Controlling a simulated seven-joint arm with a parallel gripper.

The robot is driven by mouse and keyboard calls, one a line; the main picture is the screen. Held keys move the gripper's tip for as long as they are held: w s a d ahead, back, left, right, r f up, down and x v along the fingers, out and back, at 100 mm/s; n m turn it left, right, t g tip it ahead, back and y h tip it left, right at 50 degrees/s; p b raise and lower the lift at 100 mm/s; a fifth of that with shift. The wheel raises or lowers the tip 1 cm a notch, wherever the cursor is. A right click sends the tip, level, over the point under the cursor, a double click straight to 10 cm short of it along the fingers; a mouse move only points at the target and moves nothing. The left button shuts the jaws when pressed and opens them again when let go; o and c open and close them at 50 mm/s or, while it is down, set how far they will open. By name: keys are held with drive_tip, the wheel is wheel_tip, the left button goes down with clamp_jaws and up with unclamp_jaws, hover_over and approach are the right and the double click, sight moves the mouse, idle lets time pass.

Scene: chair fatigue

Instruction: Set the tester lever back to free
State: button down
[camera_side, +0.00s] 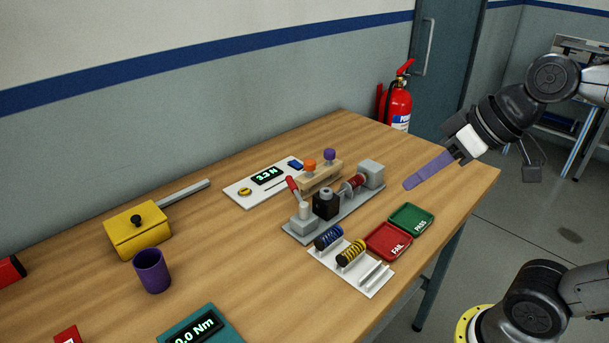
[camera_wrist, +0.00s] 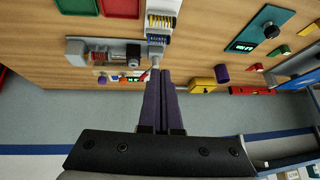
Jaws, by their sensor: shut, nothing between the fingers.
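The tester (camera_side: 318,224) is a long grey base with a black block, a red part on its shaft and a grey end block. Its lever (camera_side: 293,188) has a red handle, stands at the left part of the base and tilts up to the left. My gripper (camera_side: 408,184) has long purple fingers and is in the air right of the tester, apart from it. The fingers are shut together and empty. In the wrist view, the fingers (camera_wrist: 160,74) point toward the tester (camera_wrist: 98,54), and their tips overlap the lever area in the picture, so the lever is hard to make out.
A white rack (camera_side: 378,287) with blue and yellow springs, a red FAIL tray (camera_side: 389,254) and a green PASS tray (camera_side: 429,229) sit in front.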

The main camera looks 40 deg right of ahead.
sight(294, 191)
drive_tip(key=w+d+r+m+y, duration=0.1)
drive_tip(key=w+d+m, duration=0.15)
drive_tip(key=w, duration=1.35)
drive_tip(key=w+d+f+m, duration=0.2)
drive_tip(key=w+d+f, duration=0.3)
drive_tip(key=d+f, duration=0.1)
drive_tip(key=shift+w+d+f+g, duration=0.2)
drive_tip(key=shift+d+g, duration=0.1)
drive_tip(key=shift+d, duration=0.05)
drive_tip(key=shift+w+a+f, duration=1)
drive_tip(key=shift+w+f, duration=0.1)
drive_tip(key=shift+f, duration=0.4)
drive_tip(key=shift+w+a+f, duration=1.05)
drive_tip(key=shift+w+f, duration=0.05)
drive_tip(key=shift+f, duration=0.4)
drive_tip(key=shift+w+a+f, duration=1)
drive_tip(key=shift+w+f, duration=0.1)
drive_tip(key=shift+f, duration=0.4)
